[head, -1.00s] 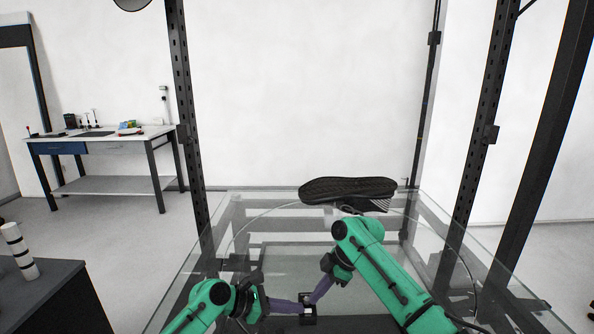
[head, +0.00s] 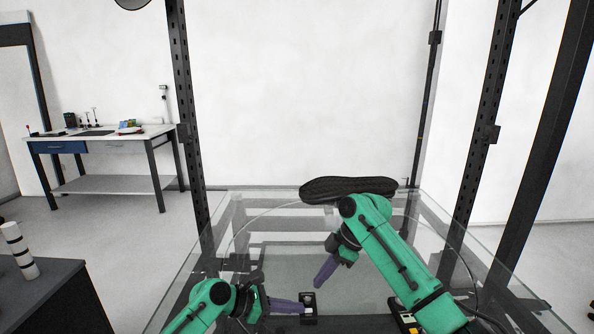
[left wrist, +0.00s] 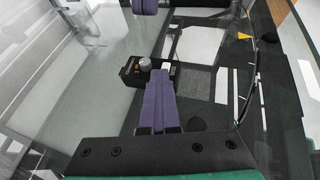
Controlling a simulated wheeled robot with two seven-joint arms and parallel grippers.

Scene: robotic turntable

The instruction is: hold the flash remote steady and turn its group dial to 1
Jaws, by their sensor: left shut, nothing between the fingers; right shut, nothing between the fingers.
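The flash remote (head: 308,297) is a small black box on the glass table, low in the head view. In the left wrist view the remote (left wrist: 131,72) shows a grey round dial (left wrist: 145,64) on top; its marks are too small to read. My left gripper (head: 301,307) is shut, its purple fingers pointing right with the tips at the remote; they hide part of it. I cannot tell whether they touch it. My right gripper (head: 318,287) is shut and empty, its fingers slanting down above the remote, apart from it. Its purple tips show at the top of the left wrist view (left wrist: 145,5).
A black shoe-sole-like object (head: 348,188) lies at the table's back. A yellow and black item (head: 405,318) is partly hidden by my right arm. Dark uprights (head: 190,130) stand around the glass table. The glass between the sole and the remote is mostly clear.

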